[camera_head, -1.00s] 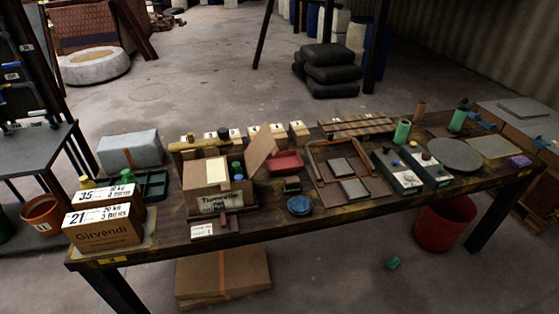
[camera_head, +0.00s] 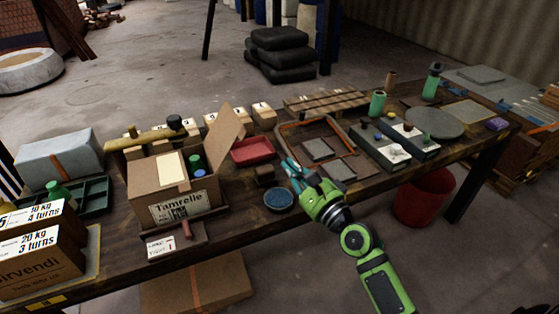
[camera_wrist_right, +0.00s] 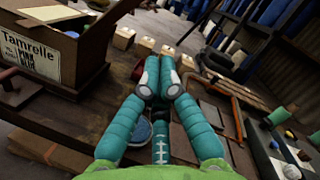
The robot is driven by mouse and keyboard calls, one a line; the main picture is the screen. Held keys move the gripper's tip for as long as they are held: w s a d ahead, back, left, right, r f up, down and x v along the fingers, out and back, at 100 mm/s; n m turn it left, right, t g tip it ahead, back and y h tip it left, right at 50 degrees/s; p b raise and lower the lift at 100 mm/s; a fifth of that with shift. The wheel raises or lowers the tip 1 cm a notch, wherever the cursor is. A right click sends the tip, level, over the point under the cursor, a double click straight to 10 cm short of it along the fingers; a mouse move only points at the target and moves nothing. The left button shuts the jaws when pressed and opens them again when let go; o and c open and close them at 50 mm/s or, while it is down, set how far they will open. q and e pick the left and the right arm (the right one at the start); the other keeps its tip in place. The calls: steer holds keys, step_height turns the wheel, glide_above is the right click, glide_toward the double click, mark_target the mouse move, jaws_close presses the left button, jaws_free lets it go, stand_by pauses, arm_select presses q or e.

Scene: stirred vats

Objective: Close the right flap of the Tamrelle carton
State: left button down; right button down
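The Tamrelle carton (camera_head: 145,190) stands on the bench left of the middle in the head view. Its right flap (camera_head: 224,135) sticks up and leans outward to the right. Green- and blue-capped bottles (camera_head: 196,164) show in the opening, beside a pale card (camera_head: 171,169) on the left part of the top. The carton also shows at the upper left of the wrist view (camera_wrist_right: 86,55). My right gripper (camera_head: 287,164) is over the bench, right of the carton and apart from the flap. In the wrist view its teal fingers (camera_wrist_right: 158,76) meet at the tips, with nothing seen between them. My left gripper is out of view.
A blue round dish (camera_head: 279,199), a small dark block (camera_head: 265,174) and a red tray (camera_head: 252,151) lie between carton and gripper. A yellow-brown bar (camera_head: 147,137) lies behind the carton. Girvendi boxes (camera_head: 40,260) stand at the left. A tool and card (camera_head: 163,243) lie in front.

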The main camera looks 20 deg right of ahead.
steer(key=w+a+r+p, duration=0.3)
steer(key=w+a, duration=0.2)
steer(key=w, duration=0.3)
steer(key=shift+a+r, duration=0.15)
steer(key=shift+w+r, duration=0.15)
